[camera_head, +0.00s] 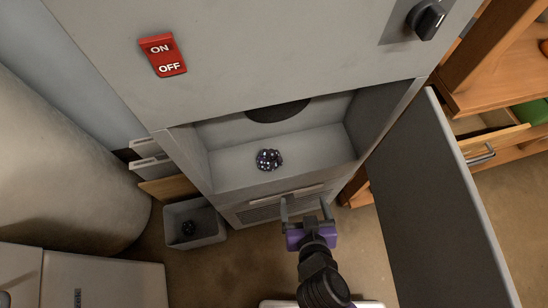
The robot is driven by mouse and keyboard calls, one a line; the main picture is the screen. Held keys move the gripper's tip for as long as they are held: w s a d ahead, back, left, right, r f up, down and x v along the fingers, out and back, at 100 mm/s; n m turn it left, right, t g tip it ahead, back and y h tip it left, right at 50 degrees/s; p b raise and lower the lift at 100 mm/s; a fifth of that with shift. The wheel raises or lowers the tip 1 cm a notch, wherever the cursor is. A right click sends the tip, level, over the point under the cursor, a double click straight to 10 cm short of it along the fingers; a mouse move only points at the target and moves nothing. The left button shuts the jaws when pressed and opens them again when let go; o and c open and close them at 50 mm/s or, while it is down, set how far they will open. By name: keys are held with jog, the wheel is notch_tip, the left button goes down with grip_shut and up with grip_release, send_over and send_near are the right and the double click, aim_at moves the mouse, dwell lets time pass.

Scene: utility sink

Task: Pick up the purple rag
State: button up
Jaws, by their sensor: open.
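A small crumpled, dark blue-purple bundle with pale spots (268,159), which looks like the rag, lies on the floor of the open grey compartment (320,150). It sits left of the compartment's middle. My gripper (305,205) is open and empty, its two fingers apart and pointing toward the cabinet. It is in front of the compartment, below and right of the bundle in the picture, and not touching it. The purple block at its base appears to be part of my gripper.
The compartment's grey door (430,200) stands open on the right, close to my arm. A grey bin (207,222) with a dark bundle inside stands at lower left. A red ON/OFF switch (163,55) is above. Wooden shelving (500,60) stands at right.

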jog(key=w+a+h, duration=0.1)
jog(key=w+a, duration=0.4)
jog(key=a, duration=0.1)
jog(key=m+t+h+b, duration=0.1)
jog(key=m, duration=0.1)
send_near(269, 156)
jog(key=shift+w+d+f, duration=0.2)
jog(key=shift+w+f, duration=0.3)
jog(key=shift+w, duration=0.05)
jog(key=shift+w+d+f, duration=0.15)
jog(key=shift+w+f, duration=0.35)
jog(key=shift+w, duration=0.05)
jog(key=x, duration=0.7)
jog(key=shift+w+a, duration=0.2)
jog(key=shift+w, duration=0.1)
jog(key=c, duration=1.4)
jog(key=shift+r, duration=0.1)
